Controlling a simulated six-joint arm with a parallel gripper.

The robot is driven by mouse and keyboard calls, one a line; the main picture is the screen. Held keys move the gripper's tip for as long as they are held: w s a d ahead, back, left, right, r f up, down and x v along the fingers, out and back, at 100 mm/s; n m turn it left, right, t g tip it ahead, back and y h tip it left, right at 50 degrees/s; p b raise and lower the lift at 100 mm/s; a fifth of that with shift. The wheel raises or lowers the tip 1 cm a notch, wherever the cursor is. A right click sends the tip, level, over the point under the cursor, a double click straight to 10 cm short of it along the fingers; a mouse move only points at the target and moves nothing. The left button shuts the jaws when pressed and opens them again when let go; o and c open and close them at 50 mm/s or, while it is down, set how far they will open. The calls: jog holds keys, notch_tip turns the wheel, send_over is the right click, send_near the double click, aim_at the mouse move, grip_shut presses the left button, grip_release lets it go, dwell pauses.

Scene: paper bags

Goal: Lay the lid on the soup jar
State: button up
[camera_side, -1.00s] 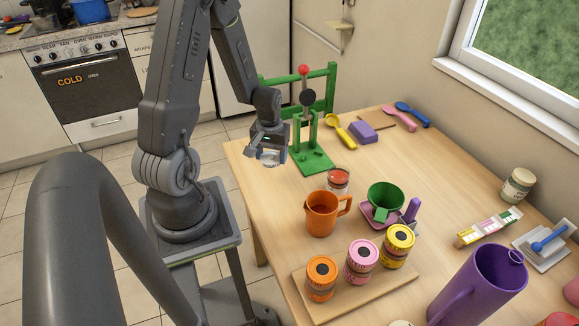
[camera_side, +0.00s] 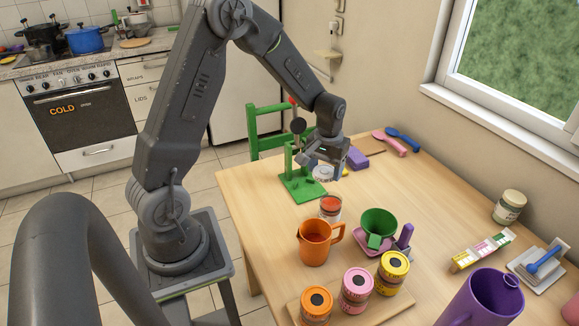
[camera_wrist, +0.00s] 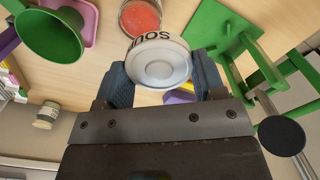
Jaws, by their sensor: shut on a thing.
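My gripper (camera_side: 325,172) is shut on the round white lid (camera_side: 323,173), which hangs above the table just beyond the soup jar. In the wrist view the lid (camera_wrist: 160,62), lettered "SOUP", sits between the two fingers of my gripper (camera_wrist: 163,80). The soup jar (camera_side: 330,209) is a clear open jar with red-orange soup, standing behind the orange jug. In the wrist view the jar (camera_wrist: 140,18) shows past the lid, partly cut off by the top edge. The lid and jar are apart.
An orange jug (camera_side: 314,243) stands close in front of the jar, and a green funnel (camera_side: 378,223) to its right. A green press-like stand (camera_side: 302,183) is beside my gripper on the left. Several lidded jars stand on a wooden board (camera_side: 345,317) nearer the camera.

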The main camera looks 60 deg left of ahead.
jog(key=shift+w+d+r, duration=0.15)
jog(key=shift+w+d, duration=0.25)
jog(key=shift+d, duration=0.2)
jog(key=shift+w+d+r, duration=0.1)
jog(key=shift+w+d, duration=0.3)
jog(key=shift+d, duration=0.2)
jog(key=shift+f, duration=2.8)
jog(key=shift+f, duration=0.95)
jog(key=o, duration=1)
jog(key=shift+c, duration=0.2)
jog(key=shift+r, duration=0.1)
jog(key=shift+r, duration=2.45)
